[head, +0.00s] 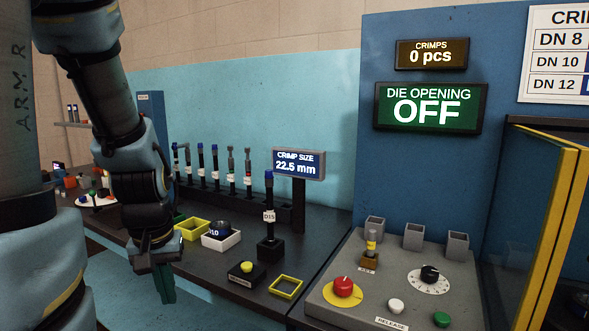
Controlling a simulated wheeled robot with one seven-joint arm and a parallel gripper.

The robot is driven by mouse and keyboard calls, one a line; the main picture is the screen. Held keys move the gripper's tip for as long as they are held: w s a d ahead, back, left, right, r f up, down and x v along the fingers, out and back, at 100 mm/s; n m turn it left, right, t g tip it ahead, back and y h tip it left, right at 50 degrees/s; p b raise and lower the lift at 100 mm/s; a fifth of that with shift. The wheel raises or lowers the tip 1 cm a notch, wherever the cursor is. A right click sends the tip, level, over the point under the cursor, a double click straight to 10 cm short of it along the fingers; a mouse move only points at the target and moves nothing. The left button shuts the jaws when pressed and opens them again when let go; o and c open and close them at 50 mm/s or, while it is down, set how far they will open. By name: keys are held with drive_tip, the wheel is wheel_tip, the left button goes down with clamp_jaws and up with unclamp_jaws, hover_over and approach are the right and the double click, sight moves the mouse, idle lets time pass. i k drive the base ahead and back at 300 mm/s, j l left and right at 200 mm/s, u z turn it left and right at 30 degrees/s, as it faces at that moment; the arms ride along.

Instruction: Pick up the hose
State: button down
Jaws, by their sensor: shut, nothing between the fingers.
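A black hose (268,197) with a blue top end and a white tag reading D15 stands upright in a black holder (269,248) on the dark bench. Several more tagged hoses (215,170) stand upright in a rack behind it, with dark, blue or grey top ends. Which hose is the task's one I cannot tell. My gripper (166,298) points down at the bench's front left, with its green fingers shut and empty. It is left of the D15 hose and well apart from it. My arm hides part of the bench at the left.
A white box (222,242) holding a dark round part, a yellow tray (192,230), a yellow-button box (246,274) and a yellow frame (286,287) lie on the bench. A crimp size display (299,164) stands behind. A control panel (375,290) and yellow-edged door (550,230) are right.

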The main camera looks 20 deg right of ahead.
sight(269, 216)
drive_tip(key=k+l+u, duration=0.5)
drive_tip(key=l+u, duration=0.2)
drive_tip(key=k+l+u, duration=0.4)
drive_tip(key=i+j, duration=0.05)
drive_tip(key=j, duration=0.05)
